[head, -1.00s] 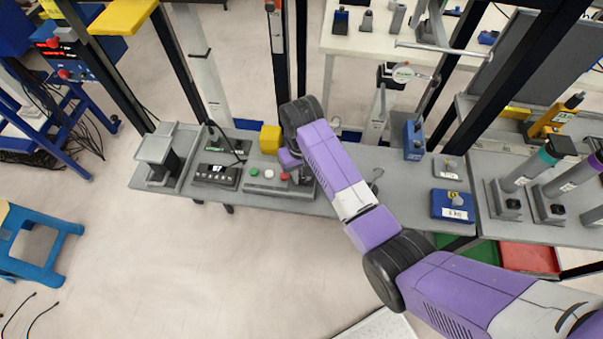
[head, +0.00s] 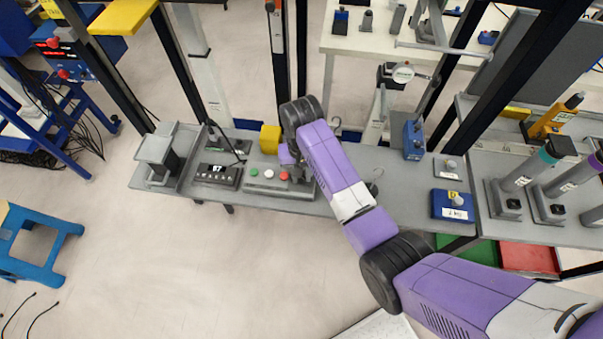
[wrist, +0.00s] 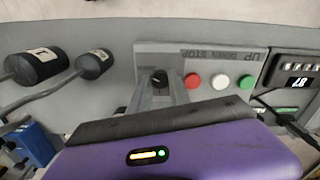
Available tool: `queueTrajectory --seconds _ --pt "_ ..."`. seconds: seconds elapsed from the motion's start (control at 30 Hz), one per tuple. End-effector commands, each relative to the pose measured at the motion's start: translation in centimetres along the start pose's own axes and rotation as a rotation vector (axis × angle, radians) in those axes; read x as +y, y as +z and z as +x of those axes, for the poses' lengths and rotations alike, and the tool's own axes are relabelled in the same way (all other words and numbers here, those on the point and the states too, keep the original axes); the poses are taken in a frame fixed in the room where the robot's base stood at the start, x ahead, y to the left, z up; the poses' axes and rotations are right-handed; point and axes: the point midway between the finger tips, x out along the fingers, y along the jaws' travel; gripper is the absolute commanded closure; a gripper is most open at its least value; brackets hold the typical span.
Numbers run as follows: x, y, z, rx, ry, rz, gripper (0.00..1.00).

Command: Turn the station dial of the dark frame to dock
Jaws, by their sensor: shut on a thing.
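A grey control box (head: 262,186) lies on the shelf, with green, white and red buttons in a row. In the wrist view the box (wrist: 225,58) carries the letters "UP DOWN STOP". A small dark knob (wrist: 159,78), which looks like the station dial, sits beside the red button. My gripper (wrist: 157,88) is shut on this knob, with its fingers on either side. In the head view my gripper (head: 297,177) is over the right end of the box, and my wrist hides the knob. I cannot read any dock mark.
Two black cylinders (wrist: 38,66) on grey rods lie to the left in the wrist view. Blue boxes (head: 453,205) stand further right on the shelf.

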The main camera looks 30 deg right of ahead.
Motion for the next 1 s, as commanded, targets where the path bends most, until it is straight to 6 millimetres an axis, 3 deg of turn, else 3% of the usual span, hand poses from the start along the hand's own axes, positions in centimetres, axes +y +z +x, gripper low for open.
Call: queueTrajectory --seconds 0.07,0.1,0.2,0.57,1.0 --pt "0.0 -0.1 -0.1 0.002 -0.001 0.000 1.00" --pt "0.0 -0.1 -0.1 0.002 -0.001 0.000 0.71" --pt "0.0 -0.1 -0.1 0.002 -0.001 0.000 0.55" --pt "0.0 -0.1 -0.4 0.002 -0.001 -0.001 0.55" --pt "-0.1 -0.1 -6.6 0.004 -0.002 -0.001 0.55"
